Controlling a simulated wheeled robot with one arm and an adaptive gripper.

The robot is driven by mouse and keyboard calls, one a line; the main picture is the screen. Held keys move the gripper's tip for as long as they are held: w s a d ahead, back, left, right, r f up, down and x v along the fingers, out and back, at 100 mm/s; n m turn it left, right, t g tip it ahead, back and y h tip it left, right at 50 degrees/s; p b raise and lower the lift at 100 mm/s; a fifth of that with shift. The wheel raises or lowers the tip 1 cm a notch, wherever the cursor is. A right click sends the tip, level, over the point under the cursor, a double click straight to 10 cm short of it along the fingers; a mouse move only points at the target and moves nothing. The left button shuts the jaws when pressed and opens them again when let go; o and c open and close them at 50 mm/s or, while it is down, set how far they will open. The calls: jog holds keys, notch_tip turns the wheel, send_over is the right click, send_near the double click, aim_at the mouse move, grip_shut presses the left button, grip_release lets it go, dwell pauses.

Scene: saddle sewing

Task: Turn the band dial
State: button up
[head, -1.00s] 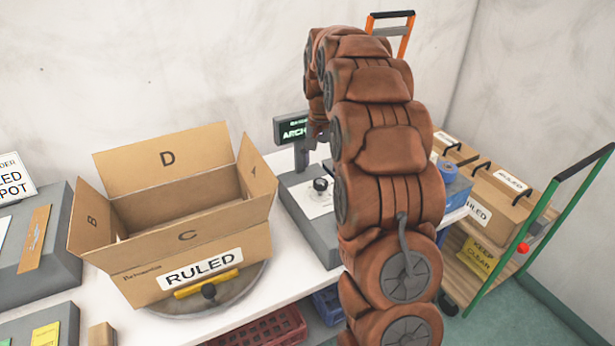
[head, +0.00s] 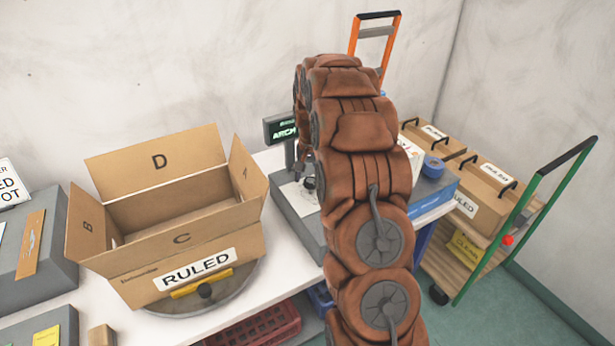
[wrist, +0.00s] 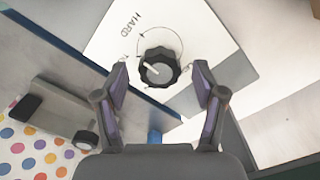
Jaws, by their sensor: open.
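The band dial is a black ribbed knob with a pale pointer line (wrist: 159,69) on a white plate (wrist: 215,45) printed with "HARD" and a curved arrow. In the wrist view my open gripper (wrist: 160,72) has one finger on each side of the dial, with a small gap showing; its height above the plate is hard to tell. The pointer aims up and left. In the head view the dial (head: 309,183) shows at the edge of my arm, on a grey console (head: 305,225). My arm hides much of the console and gripper there.
A small display (head: 281,130) reading "ARCH", cut off, stands behind the dial. An open cardboard box (head: 185,265) labelled RULED sits on a turntable to the left. A blue box (head: 433,190) with blue tape lies right of my arm; a green-handled cart (head: 530,215) stands beyond.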

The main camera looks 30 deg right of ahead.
jog(key=shift+f, duration=0.1)
jog(key=shift+c, duration=0.4)
jog(key=c, duration=1)
jog(key=shift+a, duration=0.3)
jog(key=shift+c, duration=0.3)
jog(key=shift+d, duration=0.1)
